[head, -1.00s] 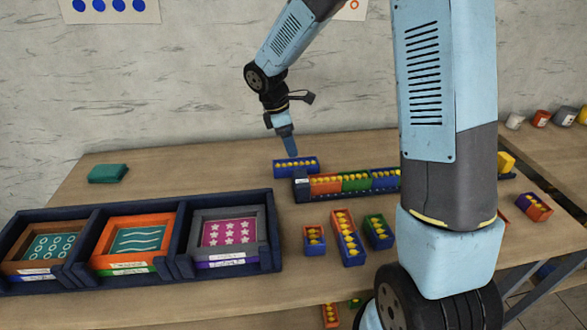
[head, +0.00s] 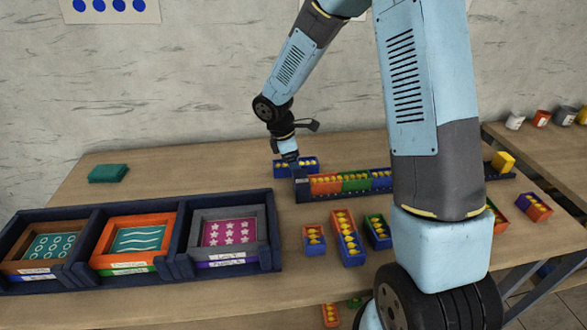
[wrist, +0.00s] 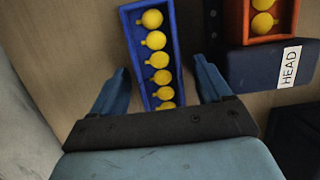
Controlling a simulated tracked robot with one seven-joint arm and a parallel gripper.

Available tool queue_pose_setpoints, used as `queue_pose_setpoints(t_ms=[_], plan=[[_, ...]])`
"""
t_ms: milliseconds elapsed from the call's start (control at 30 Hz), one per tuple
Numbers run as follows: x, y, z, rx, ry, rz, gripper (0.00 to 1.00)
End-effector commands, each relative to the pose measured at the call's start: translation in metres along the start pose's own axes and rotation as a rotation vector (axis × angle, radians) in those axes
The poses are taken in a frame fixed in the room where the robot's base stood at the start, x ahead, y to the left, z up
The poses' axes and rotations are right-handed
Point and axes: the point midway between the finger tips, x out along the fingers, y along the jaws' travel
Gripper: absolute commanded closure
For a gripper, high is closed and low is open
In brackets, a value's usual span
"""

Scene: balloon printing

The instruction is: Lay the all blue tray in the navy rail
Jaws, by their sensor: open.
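The all blue tray (head: 310,170) holds a row of yellow balloons and lies on the table behind the left end of the navy rail (head: 302,190). My gripper (head: 290,160) is lowered at this tray. In the wrist view, my open fingers (wrist: 165,78) stand one on each side of the blue tray (wrist: 127,40), with gaps between them and its walls. The rail's end block (wrist: 250,66) carries a HEAD label. The rail holds orange, green and blue sections at its left part; my arm hides some of its length.
A navy rack (head: 278,235) with framed prints stands at left. A teal block (head: 107,173) lies behind it.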

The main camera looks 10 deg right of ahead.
Motion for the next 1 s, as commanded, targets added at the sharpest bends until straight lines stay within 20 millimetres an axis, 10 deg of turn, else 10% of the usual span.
queue_pose_setpoints(t_ms=[700, 1000], plan=[[-0.0008, 0.0001, -0.0004, 0.0, 0.0, 0.001, 0.84], [-0.0084, 0.0006, 0.0014, 0.001, 0.0, 0.003, 0.85]])
